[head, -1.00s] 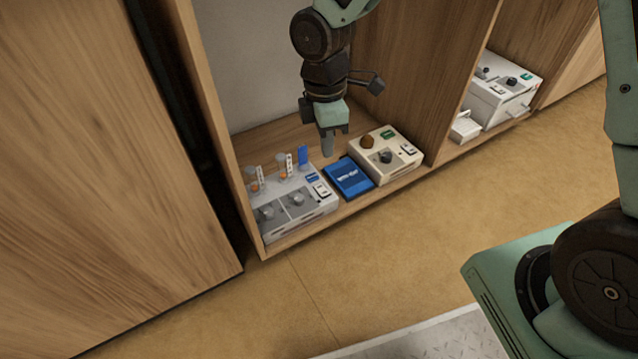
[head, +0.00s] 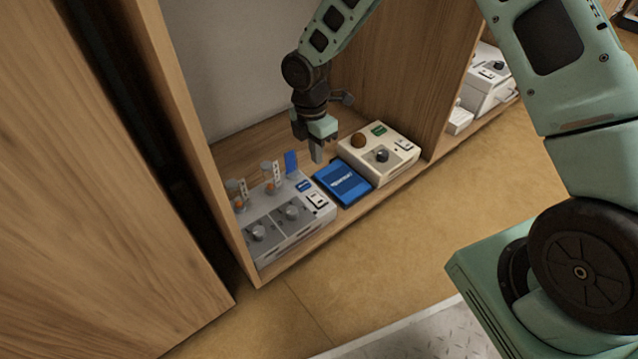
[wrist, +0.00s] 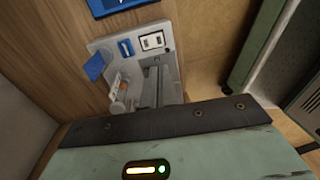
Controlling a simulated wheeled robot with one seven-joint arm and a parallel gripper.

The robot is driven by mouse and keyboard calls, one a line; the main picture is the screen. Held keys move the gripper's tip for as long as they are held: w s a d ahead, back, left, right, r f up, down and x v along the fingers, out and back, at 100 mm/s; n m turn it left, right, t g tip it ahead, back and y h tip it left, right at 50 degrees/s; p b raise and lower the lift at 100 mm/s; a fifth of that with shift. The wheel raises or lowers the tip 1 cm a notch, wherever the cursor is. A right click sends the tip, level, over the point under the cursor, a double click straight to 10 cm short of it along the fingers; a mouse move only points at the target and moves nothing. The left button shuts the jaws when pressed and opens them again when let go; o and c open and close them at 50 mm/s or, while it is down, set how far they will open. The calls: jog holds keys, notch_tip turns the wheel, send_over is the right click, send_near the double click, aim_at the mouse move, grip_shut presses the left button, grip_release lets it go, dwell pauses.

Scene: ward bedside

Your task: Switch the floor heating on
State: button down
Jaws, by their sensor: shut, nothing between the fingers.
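No label that I can read names the floor heating. A white and grey unit (head: 290,226) with two round knobs, two upright flow tubes and a rocker switch (head: 317,200) stands at the left of the low shelf. A beige unit (head: 378,153) stands right of it, with a brown dome (head: 358,140), a black knob (head: 382,155) and a small switch (head: 404,145). My gripper (head: 317,155) is shut and empty, pointing down above the shelf behind the blue box. In the wrist view the grey unit's switch (wrist: 152,41) shows; my gripper body hides the lower part.
A flat blue box (head: 343,184) lies between the two units. Wooden cabinet walls (head: 180,130) enclose the shelf at left and right. A white unit (head: 487,78) sits in the bay at right. The floor in front (head: 400,250) is clear.

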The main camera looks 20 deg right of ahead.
aim_at(321, 202)
jog(key=f+b, duration=0.3)
jog(key=f, duration=0.1)
jog(key=s+f+b, duration=0.1)
jog(key=f+b, duration=0.2)
jog(key=f, duration=0.2)
jog(key=f+b, duration=0.3)
jog(key=f, duration=0.1)
jog(key=shift+s+d+f, duration=0.3)
jog(key=shift+f, duration=0.1)
jog(key=shift+f, duration=0.1)
jog(key=shift+w+a+r+p, duration=0.25)
jog(key=shift+w+r+p, duration=0.05)
jog(key=shift+w+p, duration=0.4)
jog(key=shift+r, duration=0.1)
notch_tip(321, 202, up, 14)
jog(key=s+p, duration=0.1)
jog(key=p, duration=0.9)
jog(key=shift+s+d+f+p, duration=0.2)
jog(key=shift+s+d+p, duration=0.05)
jog(key=shift+s+p, duration=0.1)
